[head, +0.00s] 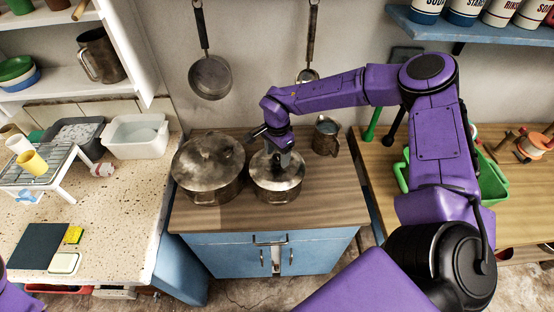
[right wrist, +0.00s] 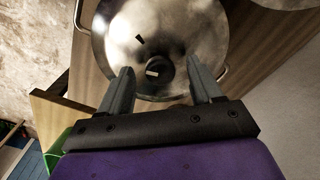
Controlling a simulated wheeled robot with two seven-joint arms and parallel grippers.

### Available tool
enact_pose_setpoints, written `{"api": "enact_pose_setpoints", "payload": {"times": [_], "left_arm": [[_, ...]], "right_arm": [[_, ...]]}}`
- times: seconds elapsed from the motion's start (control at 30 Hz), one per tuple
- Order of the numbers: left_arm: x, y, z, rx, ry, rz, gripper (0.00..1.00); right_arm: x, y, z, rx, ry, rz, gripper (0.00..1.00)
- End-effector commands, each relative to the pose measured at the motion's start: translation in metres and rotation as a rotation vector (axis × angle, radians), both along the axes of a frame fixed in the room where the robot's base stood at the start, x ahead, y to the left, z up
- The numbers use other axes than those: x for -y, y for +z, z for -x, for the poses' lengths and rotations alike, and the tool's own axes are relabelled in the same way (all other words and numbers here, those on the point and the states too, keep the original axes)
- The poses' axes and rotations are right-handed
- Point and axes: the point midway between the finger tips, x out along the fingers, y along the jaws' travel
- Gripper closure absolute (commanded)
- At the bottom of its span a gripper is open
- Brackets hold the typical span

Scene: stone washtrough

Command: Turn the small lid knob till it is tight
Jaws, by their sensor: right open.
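The smaller metal pot (head: 277,193) stands on the wooden counter with its lid on. Its small dark lid knob (right wrist: 158,75) shows in the right wrist view, near the middle of the shiny lid (right wrist: 188,30). A pale mark is on the knob, and a dark pointed mark is on the lid. My right gripper (head: 277,160) is over this lid and hides the knob in the head view. In the right wrist view its two fingers (right wrist: 163,76) are open, one to each side of the knob, with gaps visible. My left gripper is out of view.
A larger lidded pot (head: 208,190) stands close on the left. A metal jug (head: 326,136) is behind on the right. Pans (head: 210,77) hang on the wall. The counter front (head: 250,218) is clear. A green bin (head: 492,180) is at right.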

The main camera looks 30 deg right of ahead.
Motion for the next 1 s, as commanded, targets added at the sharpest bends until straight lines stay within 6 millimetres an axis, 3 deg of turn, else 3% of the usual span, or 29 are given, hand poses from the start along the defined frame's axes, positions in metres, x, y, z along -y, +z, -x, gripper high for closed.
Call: {"api": "enact_pose_setpoints", "payload": {"times": [0.03,0.17,0.37,0.7,0.97,1.0], "left_arm": [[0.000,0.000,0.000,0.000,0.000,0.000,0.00],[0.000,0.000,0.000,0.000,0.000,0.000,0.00],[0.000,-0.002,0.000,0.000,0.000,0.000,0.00],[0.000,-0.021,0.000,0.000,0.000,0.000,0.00],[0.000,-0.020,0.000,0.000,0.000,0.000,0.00],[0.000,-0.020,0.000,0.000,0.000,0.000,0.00]], "right_arm": [[0.000,0.000,0.000,0.000,0.000,0.000,0.39],[0.000,0.000,0.000,0.000,-0.001,0.000,0.79],[0.000,-0.001,0.000,0.001,-0.040,0.000,0.79],[0.000,-0.002,0.000,0.001,-0.563,0.000,0.79],[0.000,0.000,0.000,0.000,-0.605,0.000,0.79],[0.000,0.000,0.000,0.000,-0.604,0.000,0.52]]}}
